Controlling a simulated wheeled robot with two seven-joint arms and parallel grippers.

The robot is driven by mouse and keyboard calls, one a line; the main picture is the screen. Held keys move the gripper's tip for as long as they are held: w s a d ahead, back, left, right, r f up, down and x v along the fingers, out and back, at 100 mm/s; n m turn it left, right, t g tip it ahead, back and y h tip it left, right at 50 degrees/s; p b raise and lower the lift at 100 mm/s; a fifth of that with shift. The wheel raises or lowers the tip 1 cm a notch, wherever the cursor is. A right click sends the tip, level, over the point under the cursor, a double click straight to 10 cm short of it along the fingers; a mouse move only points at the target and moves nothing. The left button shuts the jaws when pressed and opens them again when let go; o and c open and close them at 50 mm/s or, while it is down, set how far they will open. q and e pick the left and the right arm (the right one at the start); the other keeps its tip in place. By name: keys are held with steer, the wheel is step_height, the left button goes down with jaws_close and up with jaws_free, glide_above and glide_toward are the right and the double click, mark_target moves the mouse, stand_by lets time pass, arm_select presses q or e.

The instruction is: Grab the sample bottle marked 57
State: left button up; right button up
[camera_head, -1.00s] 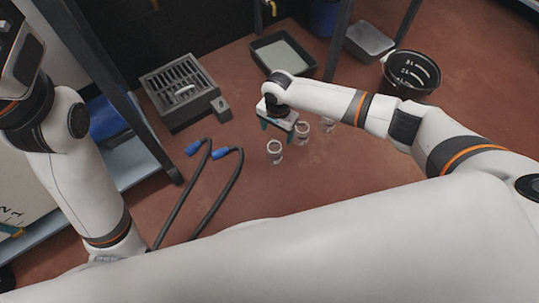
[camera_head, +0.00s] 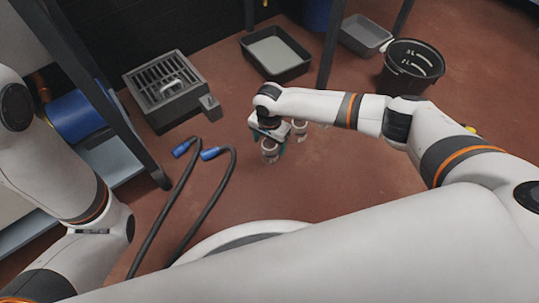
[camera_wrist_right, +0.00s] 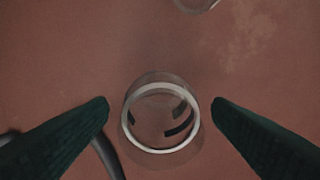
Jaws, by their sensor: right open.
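A clear sample bottle (camera_head: 269,151) with a white ring stands on the floor under my right gripper (camera_head: 268,146). In the right wrist view the bottle (camera_wrist_right: 161,117) shows from above, with dark marks inside its ring; I cannot read a number. My right gripper (camera_wrist_right: 160,108) is open, one dark green finger on each side of the bottle, with gaps between. A second bottle (camera_head: 299,130) stands just right of the gripper, and its edge shows at the top of the wrist view (camera_wrist_right: 197,3). My left arm is at the left; its gripper is not visible.
Two black hoses with blue ends (camera_head: 212,154) lie on the floor left of the bottles. A grey grated box (camera_head: 165,92), a dark tray (camera_head: 275,56), a grey bin (camera_head: 364,36) and a black bucket (camera_head: 411,68) stand behind. The floor in front of the bottles is clear.

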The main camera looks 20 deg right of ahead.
steer(key=shift+f+b, duration=0.3)
steer(key=shift+f, duration=0.65)
steer(key=shift+r, duration=0.1)
steer(key=c, duration=1)
steer(key=shift+c, duration=0.2)
steer(key=shift+r, duration=0.15)
